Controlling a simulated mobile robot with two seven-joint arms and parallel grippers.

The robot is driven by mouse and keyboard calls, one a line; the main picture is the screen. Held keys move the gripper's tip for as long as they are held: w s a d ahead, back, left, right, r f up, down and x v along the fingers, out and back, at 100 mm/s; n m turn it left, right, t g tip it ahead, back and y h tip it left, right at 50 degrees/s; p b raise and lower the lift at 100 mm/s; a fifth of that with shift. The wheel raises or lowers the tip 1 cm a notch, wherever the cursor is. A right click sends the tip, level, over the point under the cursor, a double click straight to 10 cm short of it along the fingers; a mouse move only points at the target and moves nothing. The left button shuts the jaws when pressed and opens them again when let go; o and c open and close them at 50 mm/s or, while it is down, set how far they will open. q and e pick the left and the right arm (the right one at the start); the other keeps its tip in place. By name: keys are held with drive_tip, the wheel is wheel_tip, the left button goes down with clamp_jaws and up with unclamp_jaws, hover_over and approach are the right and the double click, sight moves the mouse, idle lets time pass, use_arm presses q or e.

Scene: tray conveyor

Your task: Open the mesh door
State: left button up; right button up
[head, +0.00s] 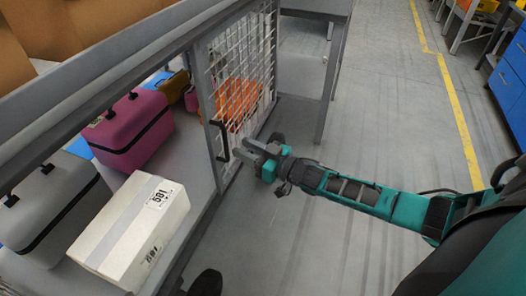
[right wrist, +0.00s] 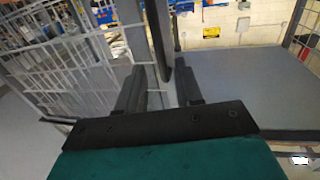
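The white mesh door (head: 262,52) stands upright at the side of the grey rack in the head view and looks closed, in line with the rack side. Its black vertical handle (head: 222,142) is on the near edge of the door. My right gripper (head: 246,151) is just right of the handle, at the height of its lower part. In the right wrist view my right gripper (right wrist: 160,90) has its two fingers apart. The dark handle bar (right wrist: 159,35) stands upright in line with the gap between the fingertips; I cannot tell whether they touch it. My left gripper is not in view.
The rack shelf holds a white box (head: 130,228), a grey case (head: 45,205), a magenta case (head: 130,130) and an orange item (head: 238,100) behind the mesh. Grey floor (head: 400,95) right of the door is clear. Blue drawers (head: 508,80) stand far right.

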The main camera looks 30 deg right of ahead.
use_arm(q)
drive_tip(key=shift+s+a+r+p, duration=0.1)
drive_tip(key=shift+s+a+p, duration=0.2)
drive_tip(key=shift+p, duration=0.2)
use_arm(e)
drive_tip(key=v, duration=0.6)
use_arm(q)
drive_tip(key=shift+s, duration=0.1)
